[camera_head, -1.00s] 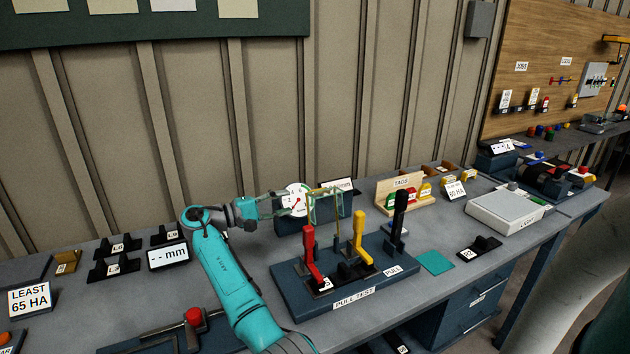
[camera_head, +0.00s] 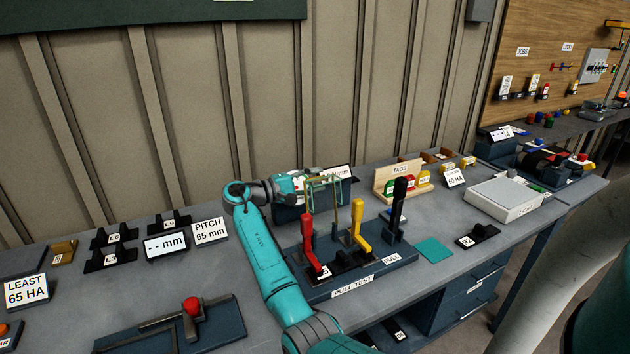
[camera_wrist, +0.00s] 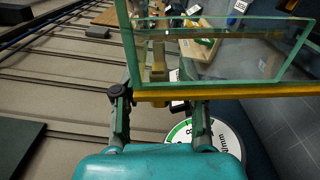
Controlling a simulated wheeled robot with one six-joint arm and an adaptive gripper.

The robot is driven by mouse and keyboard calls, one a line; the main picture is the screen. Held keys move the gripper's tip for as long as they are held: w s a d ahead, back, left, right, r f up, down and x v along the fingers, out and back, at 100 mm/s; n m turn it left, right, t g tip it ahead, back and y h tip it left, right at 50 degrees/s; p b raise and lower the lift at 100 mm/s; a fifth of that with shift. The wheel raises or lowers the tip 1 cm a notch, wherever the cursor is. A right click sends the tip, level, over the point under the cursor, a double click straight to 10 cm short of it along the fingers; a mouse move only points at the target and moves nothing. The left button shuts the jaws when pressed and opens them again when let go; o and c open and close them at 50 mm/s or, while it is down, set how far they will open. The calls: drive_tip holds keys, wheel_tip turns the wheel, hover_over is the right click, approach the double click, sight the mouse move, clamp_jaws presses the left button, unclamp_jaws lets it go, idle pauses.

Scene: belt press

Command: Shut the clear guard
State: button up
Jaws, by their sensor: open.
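The clear guard (camera_head: 337,192) is a green-edged see-through panel with a yellow frame, standing raised above the back of the pull test block (camera_head: 405,252). It also fills the top of the wrist view (camera_wrist: 225,65), with its yellow bar crossing in front of my fingertips. My gripper (camera_head: 308,186) is beside and partly behind the guard at its left. In the wrist view my gripper (camera_wrist: 160,97) has its two fingers spread apart, with nothing clearly held between them. The tips are close to the yellow bar; I cannot tell whether they touch.
A red lever (camera_head: 307,240), a yellow lever (camera_head: 358,228) and a black lever (camera_head: 397,205) stand on the block. The dial gauge (camera_wrist: 215,130) is just beyond my fingers. A tag rack (camera_head: 400,172) stands to the right.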

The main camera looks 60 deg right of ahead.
drive_tip(key=shift+s+d, duration=0.1)
clamp_jaws()
idle(0.3)
